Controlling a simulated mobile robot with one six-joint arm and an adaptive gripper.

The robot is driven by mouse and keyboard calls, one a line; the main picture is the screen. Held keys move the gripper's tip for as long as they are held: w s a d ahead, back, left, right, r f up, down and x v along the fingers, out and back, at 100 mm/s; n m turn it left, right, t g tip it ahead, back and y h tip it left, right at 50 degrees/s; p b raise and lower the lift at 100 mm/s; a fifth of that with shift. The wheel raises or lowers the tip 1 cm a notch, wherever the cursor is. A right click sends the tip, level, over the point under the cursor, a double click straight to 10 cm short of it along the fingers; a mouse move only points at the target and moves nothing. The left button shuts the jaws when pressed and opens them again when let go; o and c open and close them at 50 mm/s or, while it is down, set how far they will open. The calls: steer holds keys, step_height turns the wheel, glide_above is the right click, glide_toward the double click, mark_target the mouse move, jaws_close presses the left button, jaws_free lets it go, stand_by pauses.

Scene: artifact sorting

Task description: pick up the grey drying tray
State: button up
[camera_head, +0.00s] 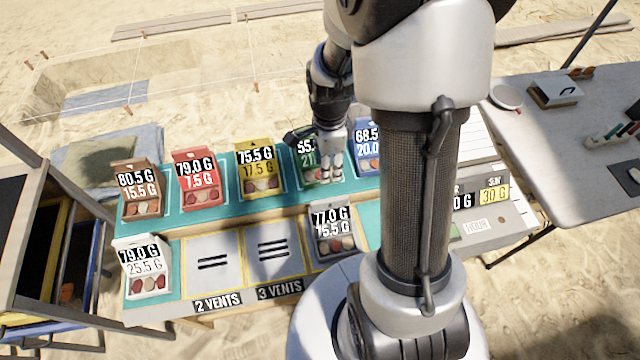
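The grey drying tray (317,245) stands on the lower front level of the teal bench, right of two grey marked pads. Its card reads 77.0 G and what looks like 15.5 G, and several reddish and pale pieces show at its front. My gripper (331,172) points down at the green tray (308,171) on the upper level, behind the grey tray. It overlaps the green tray's right part and hides some of its card. I cannot tell whether it touches that tray or whether its fingers are open or shut.
Brown (126,205), red (187,196), yellow (247,183) and blue (362,155) trays stand along the upper level. A white tray (126,289) stands at front left. The pads labelled 2 VENTS (212,284) and 3 VENTS (274,268) are empty. My arm hides the bench's right-middle part.

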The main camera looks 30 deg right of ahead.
steer(key=b, duration=0.3)
glide_toward(329, 200)
steer(key=f, duration=0.3)
steer(key=w+f, duration=0.1)
steer(key=f, duration=0.1)
steer(key=shift+a, duration=0.15)
steer(key=f, duration=0.2)
steer(key=s+f+b, duration=0.1)
steer(key=f, duration=0.1)
steer(key=shift+s+d+f+b, duration=0.1)
steer(key=shift+d+f+b, duration=0.1)
steer(key=shift+f+b, duration=0.1)
steer(key=shift+f, duration=0.45)
steer(key=shift+r, duration=0.1)
steer(key=shift+c, duration=0.2)
jaws_close()
